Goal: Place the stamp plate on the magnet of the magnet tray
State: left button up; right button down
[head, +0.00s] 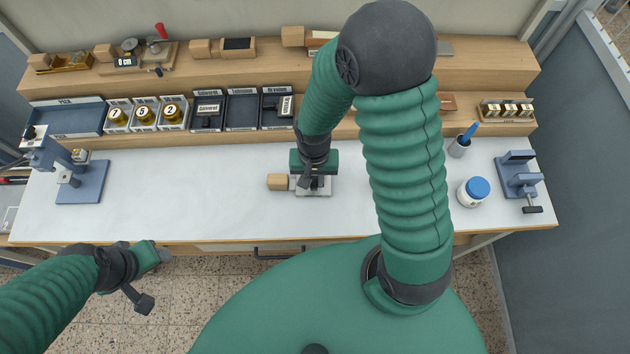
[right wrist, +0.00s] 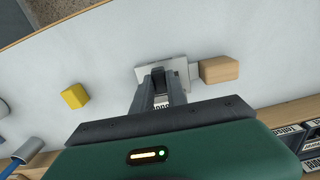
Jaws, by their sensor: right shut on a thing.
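My right gripper (head: 313,182) is over the magnet tray, a flat grey metal plate (head: 318,191) with a wooden block handle (head: 278,181) at its left. In the right wrist view the fingers (right wrist: 159,88) are shut on the stamp plate (right wrist: 160,101), a small piece whose pale lettered part shows between them. The fingertips overlap the grey tray (right wrist: 181,68); its wooden handle (right wrist: 219,69) is at the right. The fingers hide the magnet and the plate's lower edge, so contact cannot be told. My left gripper (head: 152,257) is off the table's front edge, apart from everything; its jaws are unclear.
Behind the tray stand dark bins (head: 242,110), the middle one empty, and a rack of gold rolls (head: 145,113). A blue press (head: 80,183) stands left; a blue-lidded jar (head: 475,191) and blue clamp (head: 518,178) stand right. A yellow block (right wrist: 73,97) lies nearby.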

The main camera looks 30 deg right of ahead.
aim_at(314, 185)
jog(key=shift+w+d+f, duration=0.15)
jog(key=shift+w+d, duration=0.05)
jog(key=shift+w, duration=0.15)
jog(key=shift+s+a+f, duration=0.1)
jog(key=shift+a+f, duration=0.1)
jog(key=shift+f, duration=0.55)
jog(key=shift+a+f, duration=0.2)
jog(key=shift+f, duration=0.55)
jog(key=shift+d+f, duration=0.1)
jog(key=shift+f, duration=0.05)
jog(key=c, duration=1.3)
grip_release()
jog(key=shift+d, duration=0.2)
jog(key=shift+a, duration=0.1)
